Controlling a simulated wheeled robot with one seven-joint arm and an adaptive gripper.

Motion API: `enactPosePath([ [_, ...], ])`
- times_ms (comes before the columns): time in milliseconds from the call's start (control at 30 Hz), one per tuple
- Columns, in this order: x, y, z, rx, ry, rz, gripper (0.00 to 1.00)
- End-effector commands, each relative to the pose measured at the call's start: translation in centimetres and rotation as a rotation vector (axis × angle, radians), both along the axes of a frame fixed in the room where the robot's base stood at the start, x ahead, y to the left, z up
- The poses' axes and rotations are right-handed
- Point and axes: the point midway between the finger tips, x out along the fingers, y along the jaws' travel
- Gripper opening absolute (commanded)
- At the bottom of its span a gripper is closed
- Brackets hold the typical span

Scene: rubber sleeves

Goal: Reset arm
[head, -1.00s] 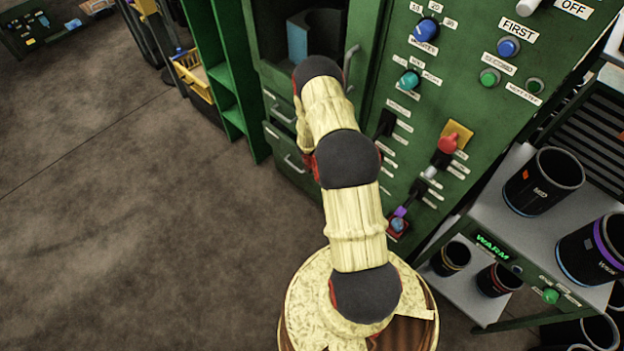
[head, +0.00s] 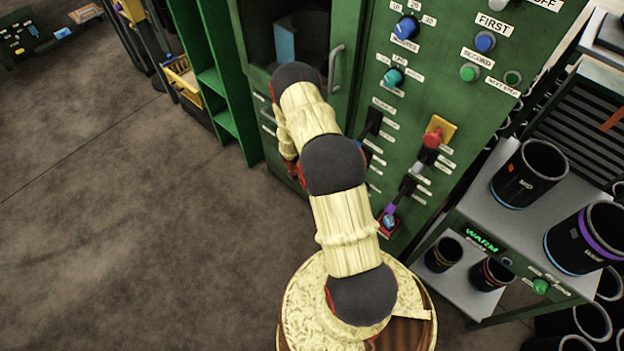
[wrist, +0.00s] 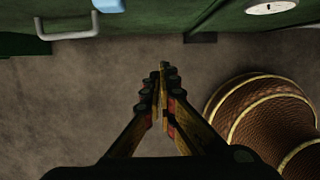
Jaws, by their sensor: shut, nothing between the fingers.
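My gripper (wrist: 162,88) shows in the wrist view with its fingertips together and nothing between them. It points down over bare brown floor, in front of the green cabinet. The round brown, ribbed shape at the right of the wrist view is my own base. In the head view my arm, in a cream cover with dark joints, reaches up from my base toward the cabinet. The gripper itself is hidden behind the arm there.
The green control cabinet (head: 415,125) with knobs, switches and a red button (head: 432,137) stands close ahead. Its handle (head: 336,66) juts out. A shelf cart (head: 470,210) with black sleeves (head: 528,173) is at right. A yellow basket (head: 183,82) stands at left. The floor (head: 120,220) at left is clear.

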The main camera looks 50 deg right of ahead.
Motion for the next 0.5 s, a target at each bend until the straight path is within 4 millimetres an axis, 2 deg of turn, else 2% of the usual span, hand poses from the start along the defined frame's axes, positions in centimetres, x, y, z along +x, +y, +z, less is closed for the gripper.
enactPosePath([
  [33, 0.3, -0.2, 2.2, -0.006, -0.007, -0.003, 0.00],
  [200, 0.2, 0.8, 5.7, -0.005, -0.007, -0.002, 0.00],
  [333, 0.1, 1.3, 7.7, -0.004, -0.007, -0.002, 0.00],
  [500, 0.1, 1.7, 9.1, -0.004, -0.006, -0.004, 0.00],
])
